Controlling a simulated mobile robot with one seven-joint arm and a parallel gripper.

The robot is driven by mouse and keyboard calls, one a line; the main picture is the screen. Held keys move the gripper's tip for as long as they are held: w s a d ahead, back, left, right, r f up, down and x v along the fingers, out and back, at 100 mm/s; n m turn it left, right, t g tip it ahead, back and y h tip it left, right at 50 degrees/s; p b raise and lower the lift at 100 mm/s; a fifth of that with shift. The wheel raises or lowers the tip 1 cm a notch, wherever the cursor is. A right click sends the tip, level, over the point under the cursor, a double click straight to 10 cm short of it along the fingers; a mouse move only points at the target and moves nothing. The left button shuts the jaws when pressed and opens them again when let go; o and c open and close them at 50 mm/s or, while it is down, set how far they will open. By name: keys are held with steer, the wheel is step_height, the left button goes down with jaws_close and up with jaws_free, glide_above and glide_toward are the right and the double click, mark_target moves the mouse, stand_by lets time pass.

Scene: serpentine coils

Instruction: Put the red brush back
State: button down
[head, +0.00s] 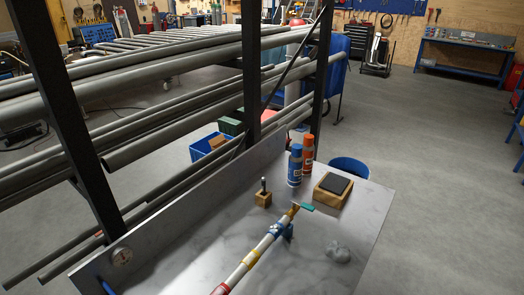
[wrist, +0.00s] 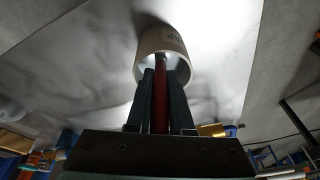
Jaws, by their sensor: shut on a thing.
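In the wrist view my gripper (wrist: 160,100) is shut on a slim red handle, which I take to be the red brush (wrist: 160,105). The handle stands between the two dark fingers, and its far end reaches into the mouth of a pale round cup (wrist: 148,48). The cup has dark marks on its side. The bristles are hidden, and I cannot tell whether the brush touches the cup. I make out neither my gripper, the brush nor this cup in the head view.
On the grey worktop (head: 300,270) stand a blue bottle (head: 295,167), an orange bottle (head: 308,152), a small wooden block (head: 263,199) and a wooden box with a dark pad (head: 325,198). A long banded object (head: 250,259) and grey lump (head: 338,252) lie there. Pipe racks stand left.

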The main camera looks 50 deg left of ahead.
steer(key=c, duration=0.7)
jaws_free()
steer(key=v, duration=1.3)
steer(key=shift+b, duration=0.3)
